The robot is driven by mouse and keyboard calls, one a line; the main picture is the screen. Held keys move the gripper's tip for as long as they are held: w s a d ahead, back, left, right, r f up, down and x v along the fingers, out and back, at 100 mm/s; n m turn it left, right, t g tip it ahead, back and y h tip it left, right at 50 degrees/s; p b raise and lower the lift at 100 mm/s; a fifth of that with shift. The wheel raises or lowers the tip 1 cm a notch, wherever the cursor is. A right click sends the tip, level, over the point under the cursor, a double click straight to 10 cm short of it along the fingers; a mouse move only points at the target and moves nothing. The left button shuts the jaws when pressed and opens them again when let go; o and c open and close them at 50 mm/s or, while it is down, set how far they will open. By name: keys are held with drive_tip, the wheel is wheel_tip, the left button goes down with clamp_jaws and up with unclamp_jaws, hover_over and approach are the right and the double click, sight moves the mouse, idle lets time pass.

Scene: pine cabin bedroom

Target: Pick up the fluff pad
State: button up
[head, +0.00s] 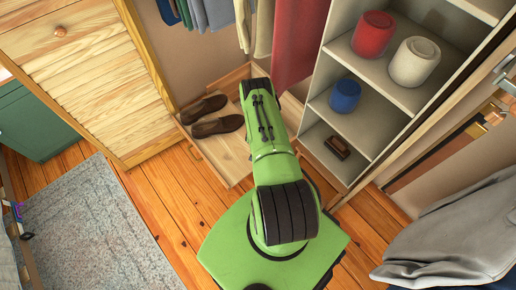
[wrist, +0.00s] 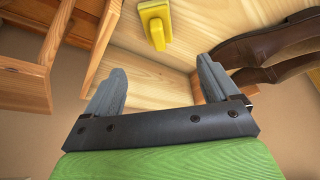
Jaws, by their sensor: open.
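A yellow pad with a raised handle, which I take to be the fluff pad (wrist: 155,18), lies on pale wooden boards at the top middle of the wrist view. I cannot make it out in the head view, where my arm covers part of the drawer. My gripper (wrist: 160,65) is open and empty in the wrist view. Its two grey fingers are spread wide, with the pad beyond the gap between them and apart from both. In the head view my arm reaches over the drawer and the fingers are hidden.
Brown shoes (head: 218,126) lie in the open wooden drawer (head: 233,169); they also show near the right finger (wrist: 275,48). Shelves at right hold red (head: 373,35), white (head: 414,63) and blue (head: 345,96) containers and a brown brush (head: 338,147). Clothes (head: 216,12) hang above.

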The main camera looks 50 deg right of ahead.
drive_tip(key=b+x, duration=0.8)
drive_tip(key=x, duration=0.7)
drive_tip(key=shift+s+b, duration=0.15)
drive_tip(key=shift+b, duration=0.15)
drive_tip(key=shift+r, duration=0.1)
drive_tip(key=c, duration=1.2)
wheel_tip(320, 180, up, 10)
drive_tip(key=p, duration=0.5)
drive_tip(key=shift+c, duration=0.2)
